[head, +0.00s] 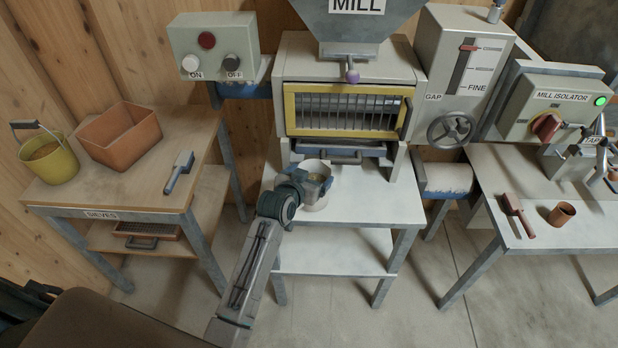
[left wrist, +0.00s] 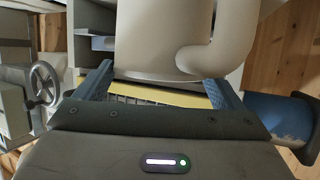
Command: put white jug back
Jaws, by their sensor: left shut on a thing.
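The white jug (head: 316,202) is upright at the white table in front of the mill, below the drawer. Its contents look yellowish from above. My left gripper (head: 314,186) is shut on the jug and hides part of its near side. I cannot tell whether the jug's base touches the table. In the left wrist view, the jug (left wrist: 150,40) fills the top middle, with its curved handle at right. The blue fingers of my left gripper (left wrist: 160,88) stand on either side of it. My right gripper is not in view.
The white table (head: 375,205) is bare to the right of the jug. A left bench (head: 130,190) holds a yellow bucket (head: 50,162), an orange bin (head: 118,138) and a grey scoop (head: 179,172).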

